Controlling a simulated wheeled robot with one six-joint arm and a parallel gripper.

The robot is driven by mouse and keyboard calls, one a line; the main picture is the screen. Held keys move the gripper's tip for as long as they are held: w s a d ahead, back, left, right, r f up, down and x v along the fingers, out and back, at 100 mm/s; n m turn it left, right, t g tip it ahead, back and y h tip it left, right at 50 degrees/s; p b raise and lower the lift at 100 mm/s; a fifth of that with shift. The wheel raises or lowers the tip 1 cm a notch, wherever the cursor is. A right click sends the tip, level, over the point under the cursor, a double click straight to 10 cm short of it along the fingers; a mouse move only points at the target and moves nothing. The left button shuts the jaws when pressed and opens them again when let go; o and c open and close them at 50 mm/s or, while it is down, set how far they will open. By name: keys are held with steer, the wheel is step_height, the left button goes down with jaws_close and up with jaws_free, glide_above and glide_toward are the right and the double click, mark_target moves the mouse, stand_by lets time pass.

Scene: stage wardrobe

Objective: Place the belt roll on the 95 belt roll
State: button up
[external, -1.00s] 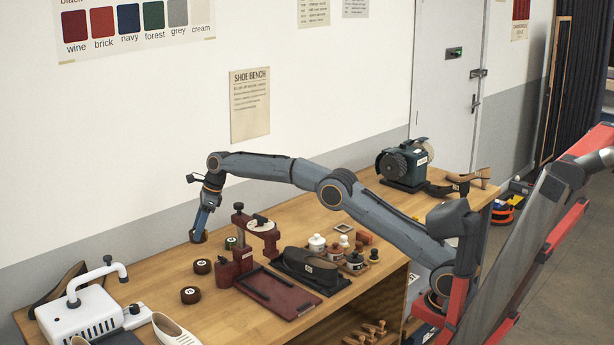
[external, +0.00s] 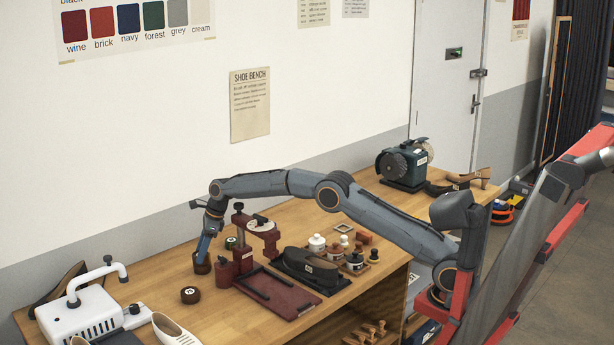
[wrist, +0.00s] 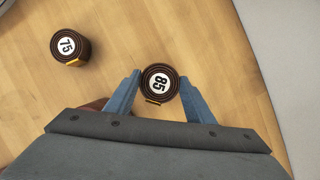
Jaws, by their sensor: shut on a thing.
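My gripper (external: 203,256) is shut on a dark brown belt roll marked 85 (wrist: 159,84), which shows between the two blue fingers in the wrist view. In the external view, the held roll is over the spot of another dark roll (external: 201,269), near the bench's back edge. They look like one taller stack, but I cannot tell whether they touch. The lower roll's label is covered, so I cannot read a 95. A roll marked 75 (wrist: 69,46) lies apart on the bench; in the external view it sits nearer the front (external: 190,295).
Another roll (external: 231,243) lies behind the dark red clamp stand (external: 243,255), close right of my gripper. A dark red tray (external: 283,303), a dark shoe (external: 308,267) and several small jars stand further right. A white machine (external: 80,315) is at front left.

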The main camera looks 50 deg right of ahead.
steer(key=shift+f, duration=0.15)
steer(key=o, duration=1.1)
steer(key=b+v, duration=0.2)
steer(key=v, duration=1)
steer(key=shift+r, duration=0.2)
